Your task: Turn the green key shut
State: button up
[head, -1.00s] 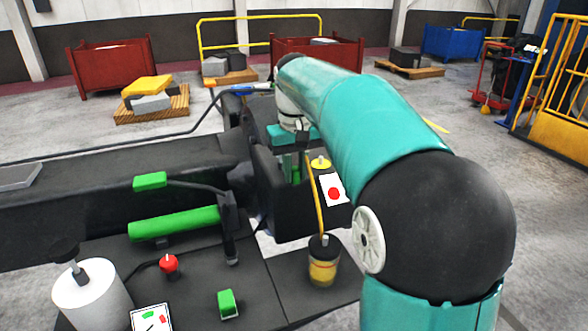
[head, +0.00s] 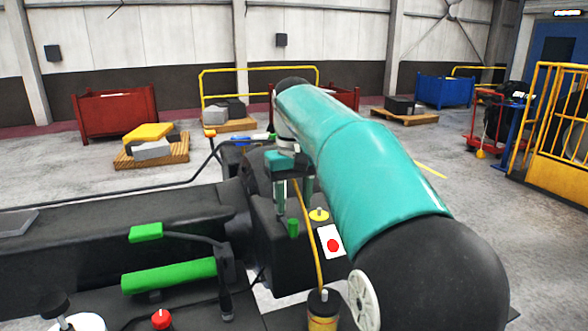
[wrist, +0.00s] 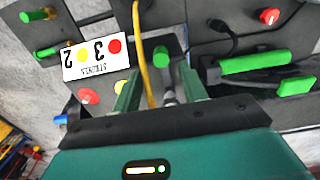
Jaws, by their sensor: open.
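A green upright key-like piece (head: 293,228) stands on the black housing, just below my gripper (head: 294,203) in the head view. In the wrist view it shows as a green top (wrist: 161,57) between and beyond the two fingers of my gripper (wrist: 160,85). The fingers are open, one on each side in that view, and the piece appears untouched below them. Its turn angle cannot be read clearly. Other green parts are a long cylinder (head: 168,275) and a block on a lever (head: 146,232).
A yellow cable (head: 306,240) rises close beside my gripper. A numbered label (wrist: 92,60) and a red knob (wrist: 269,16) show in the wrist view.

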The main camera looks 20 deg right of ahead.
aim_at(294, 221)
notch_tip(294, 221, up, 8)
dwell(0.6)
